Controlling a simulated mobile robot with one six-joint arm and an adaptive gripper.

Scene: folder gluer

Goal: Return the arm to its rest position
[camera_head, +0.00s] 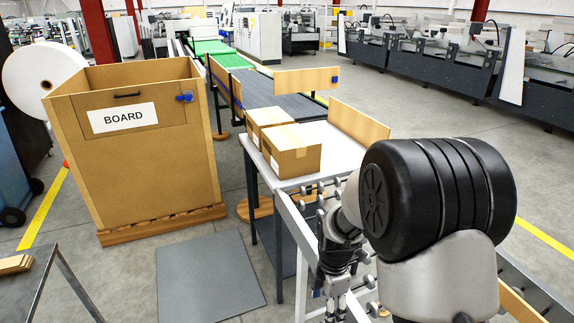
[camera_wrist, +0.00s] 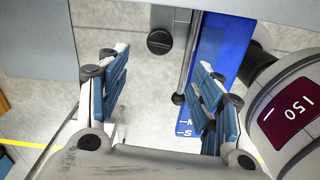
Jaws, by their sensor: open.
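My arm is folded at the lower right of the head view, its large black joint cover in front. My gripper (camera_head: 336,305) hangs below it, pointing down beside the table end and the roller rail. In the wrist view my gripper (camera_wrist: 160,92) is open, with blue-padded fingers standing wide apart. Nothing is held between them. A metal rod with a dark tip (camera_wrist: 178,98) shows in the gap, near the right finger. Whether it touches the finger is unclear.
Cartons (camera_head: 292,150) stand on the white table (camera_head: 340,150). A BOARD bin (camera_head: 130,165) is at left. A grey floor mat (camera_head: 208,272) lies clear.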

